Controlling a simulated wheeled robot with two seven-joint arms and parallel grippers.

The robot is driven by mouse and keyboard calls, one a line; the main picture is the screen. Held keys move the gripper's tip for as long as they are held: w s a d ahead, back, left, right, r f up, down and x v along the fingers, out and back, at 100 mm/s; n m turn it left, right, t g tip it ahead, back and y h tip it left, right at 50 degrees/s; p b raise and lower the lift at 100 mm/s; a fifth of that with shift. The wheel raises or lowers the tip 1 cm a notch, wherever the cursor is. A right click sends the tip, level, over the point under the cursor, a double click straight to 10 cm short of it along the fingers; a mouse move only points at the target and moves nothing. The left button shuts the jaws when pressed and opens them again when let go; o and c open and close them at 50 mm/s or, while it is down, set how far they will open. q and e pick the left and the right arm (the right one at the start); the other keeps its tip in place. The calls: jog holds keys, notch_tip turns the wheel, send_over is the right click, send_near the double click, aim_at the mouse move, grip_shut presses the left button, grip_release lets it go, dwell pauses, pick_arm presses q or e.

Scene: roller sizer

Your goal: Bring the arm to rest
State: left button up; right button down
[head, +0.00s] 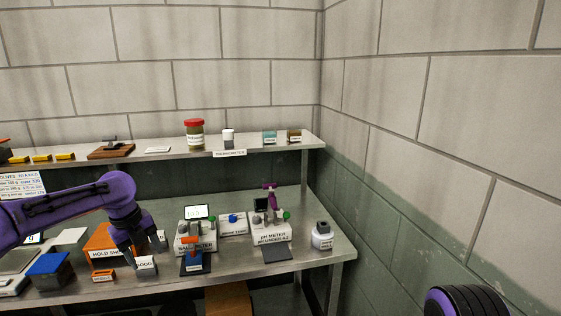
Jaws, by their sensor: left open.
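My left arm comes in from the left, and its dark left gripper (139,248) points down over the front part of the steel bench (328,248). The gripper is open. A small white block with lettering like "GOOD" (146,264) sits at its fingertips; I cannot tell whether the fingers touch it. The orange "HOLD SHELF" box (103,254) is just left of the gripper, partly hidden by it. At the bottom right a dark ribbed part with a purple rim shows, but my right gripper is not in view.
A blue-topped box (48,271) is at left. The upper shelf (260,148) holds a red-lidded jar (195,135). A block wall closes the right side.

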pick_arm(q)
jog(key=w+d+f+n+t+h, duration=0.3)
jog(key=d+f+n+t, duration=0.3)
jog(key=d+n, duration=0.55)
jog(key=s+d+f+n+y+b, duration=0.1)
jog(key=s+f+n, duration=0.3)
jog(key=f+n, duration=0.35)
jog(key=s+d+f+n+y+b, duration=0.1)
jog(key=s+f+n, duration=0.3)
jog(key=f+n, duration=0.4)
jog(key=s+a+f+n+g+y, duration=0.1)
jog(key=s+f, duration=0.4)
jog(key=s, duration=0.7)
jog(key=s+a+f+n+g+y+b, duration=0.1)
jog(key=s+f, duration=0.5)
jog(key=s, duration=0.6)
jog(key=s+a+f+n+g+y+b, duration=0.1)
jog(key=s+a+f+n+g+y, duration=0.1)
jog(key=s, duration=1)
jog(key=a+f+n+y, duration=0.1)
jog(key=a+f+n, duration=0.1)
jog(key=a+f, duration=0.1)
jog(key=shift+s+a+f, duration=0.15)
jog(key=shift+s+a, duration=0.15)
jog(key=shift+a, duration=0.55)
